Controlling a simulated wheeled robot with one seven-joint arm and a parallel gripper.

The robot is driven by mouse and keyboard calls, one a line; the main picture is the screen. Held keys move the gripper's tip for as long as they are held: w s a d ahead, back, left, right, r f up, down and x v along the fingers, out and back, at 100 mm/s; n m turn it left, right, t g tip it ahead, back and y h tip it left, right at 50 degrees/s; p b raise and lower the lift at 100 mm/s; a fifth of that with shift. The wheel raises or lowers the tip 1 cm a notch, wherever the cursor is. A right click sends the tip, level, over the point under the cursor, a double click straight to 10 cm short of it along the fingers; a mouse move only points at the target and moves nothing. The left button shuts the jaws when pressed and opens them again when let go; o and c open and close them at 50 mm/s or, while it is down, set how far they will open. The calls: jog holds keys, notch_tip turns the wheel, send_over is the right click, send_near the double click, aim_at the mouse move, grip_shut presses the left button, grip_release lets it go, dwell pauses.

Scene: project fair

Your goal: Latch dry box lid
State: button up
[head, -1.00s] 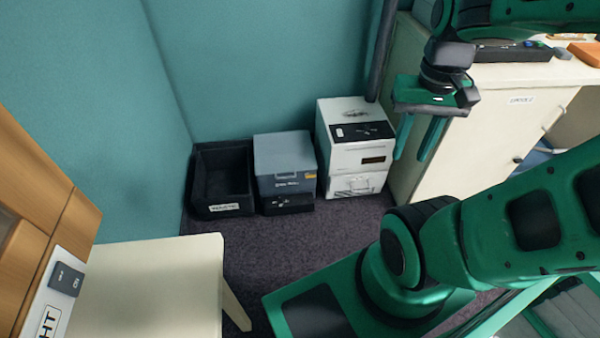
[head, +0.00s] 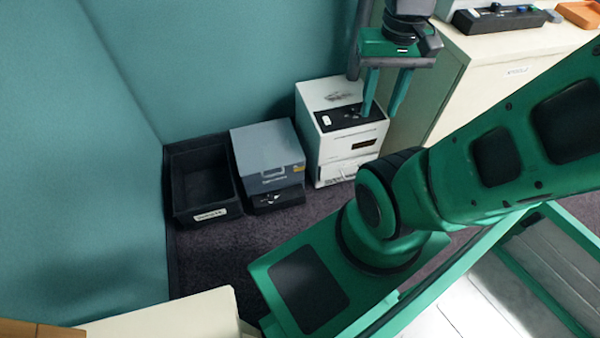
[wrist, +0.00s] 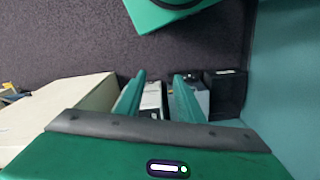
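The dry box seems to be the grey-blue box (head: 268,150) on the floor against the teal wall in the head view. Its lid looks closed, with a pale handle or latch on the front. Whether it is latched is too small to tell. It stands on a low black base (head: 277,197). In the wrist view, part of a grey box (wrist: 203,97) shows just beyond the right finger. My gripper (head: 380,112) is open and empty, fingers pointing down. In the picture it overlaps the white unit, right of the dry box.
A white box-shaped unit (head: 345,158) stands right of the dry box, and an open black bin (head: 205,180) stands left. A cream cabinet (head: 480,75) is at the right, with a black device (head: 498,18) on top. A pale tabletop (head: 180,318) is at the lower left. Carpet (head: 215,255) in front is clear.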

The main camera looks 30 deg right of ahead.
jog(key=o, duration=0.5)
jog(key=shift+s+d+r, duration=0.1)
jog(key=shift+s+r, duration=0.1)
jog(key=shift+s, duration=0.1)
jog(key=shift+o, duration=0.4)
jog(key=shift+w+d, duration=0.15)
jog(key=w+d+f+m+t+h, duration=0.15)
jog(key=w+f, duration=0.25)
jog(key=w, duration=0.5)
jog(key=w+d+f+m+t, duration=0.1)
jog(key=w+d+f+m, duration=0.15)
jog(key=w, duration=0.55)
jog(key=w+d+f+m+t, duration=0.1)
jog(key=w+d+f+m, duration=0.1)
jog(key=w+f, duration=0.5)
jog(key=w+f+m+t, duration=0.4)
jog(key=w+f+m, duration=0.3)
jog(key=w+f, duration=1.05)
jog(key=m+t+h, duration=0.3)
jog(key=m+t, duration=0.3)
jog(key=m, duration=1.4)
send_near(300, 169)
jog(key=shift+g+y, duration=0.25)
jog(key=shift+y, duration=0.1)
jog(key=x, duration=0.7)
jog(key=shift+w+d+r, duration=0.1)
jog(key=shift+w+d, duration=0.15)
jog(key=shift+w, duration=0.1)
